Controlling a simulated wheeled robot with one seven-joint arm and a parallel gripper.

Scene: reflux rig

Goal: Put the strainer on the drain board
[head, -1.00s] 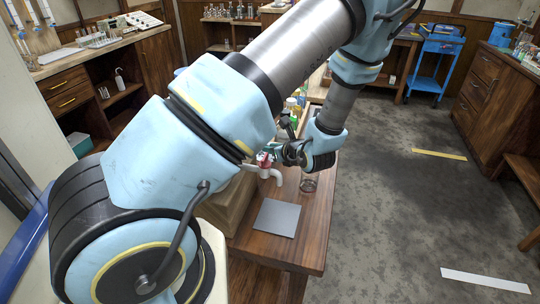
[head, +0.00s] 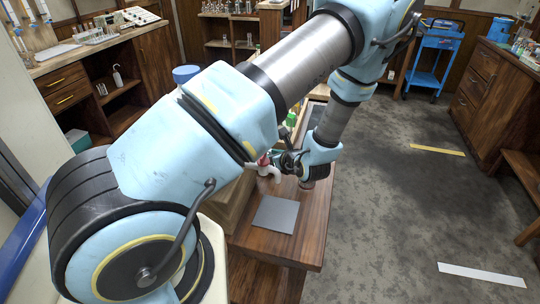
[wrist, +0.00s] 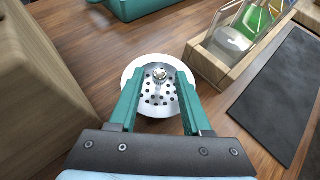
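In the wrist view, the strainer (wrist: 157,98) is a round, shiny metal disc with several holes and a small centre knob, with a pale white ring around it. My gripper (wrist: 160,74) has its two teal fingers apart over the disc, one on each side of the knob. I cannot tell whether they touch it. A flat grey square board (head: 275,215) lies on the wooden bench in the head view. A dark flat board (wrist: 283,97) lies at the right in the wrist view. I cannot tell for sure which is the drain board.
A wooden crate with glass bottles (wrist: 235,38) stands at the upper right of the wrist view. A teal container (wrist: 150,6) is at the top, and a wooden block (wrist: 35,90) is close at the left.

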